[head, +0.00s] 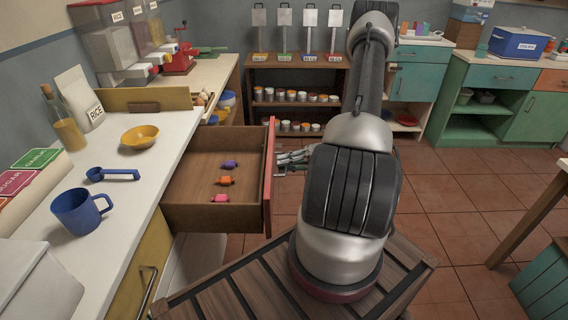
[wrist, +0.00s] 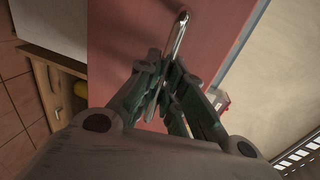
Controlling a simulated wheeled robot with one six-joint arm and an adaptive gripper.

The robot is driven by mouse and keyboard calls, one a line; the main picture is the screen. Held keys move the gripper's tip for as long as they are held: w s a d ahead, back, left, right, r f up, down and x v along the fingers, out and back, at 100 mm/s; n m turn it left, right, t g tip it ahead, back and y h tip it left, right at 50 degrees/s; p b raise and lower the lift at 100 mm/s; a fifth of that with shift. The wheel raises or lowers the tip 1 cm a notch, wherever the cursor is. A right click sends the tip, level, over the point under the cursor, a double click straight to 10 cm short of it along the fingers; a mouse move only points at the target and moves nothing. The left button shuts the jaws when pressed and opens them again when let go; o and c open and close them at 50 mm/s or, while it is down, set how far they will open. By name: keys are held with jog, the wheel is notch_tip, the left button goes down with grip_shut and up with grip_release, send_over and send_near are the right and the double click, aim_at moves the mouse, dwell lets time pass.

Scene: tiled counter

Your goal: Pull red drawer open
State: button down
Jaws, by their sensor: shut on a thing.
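The red-fronted drawer (head: 269,180) stands pulled out from the counter in the head view, its wooden inside showing. Several small wrapped pieces lie in it: a purple one (head: 230,165), an orange one (head: 225,181) and a pink one (head: 220,198). In the wrist view the red front (wrist: 120,60) fills the middle, with its metal bar handle (wrist: 179,38). My gripper (wrist: 168,85) is shut on the handle, fingers on both sides of it. In the head view my gripper (head: 292,160) is at the outer side of the drawer front, partly hidden by my arm.
The white counter (head: 120,210) holds a blue mug (head: 78,212), a blue scoop (head: 110,175), a yellow bowl (head: 140,136), a bottle (head: 64,125) and a rice bag (head: 80,97). A shelf (head: 297,75) with jars stands behind.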

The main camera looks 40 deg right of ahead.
jog(key=c, duration=1.5)
grip_release()
jog(key=v, duration=1.2)
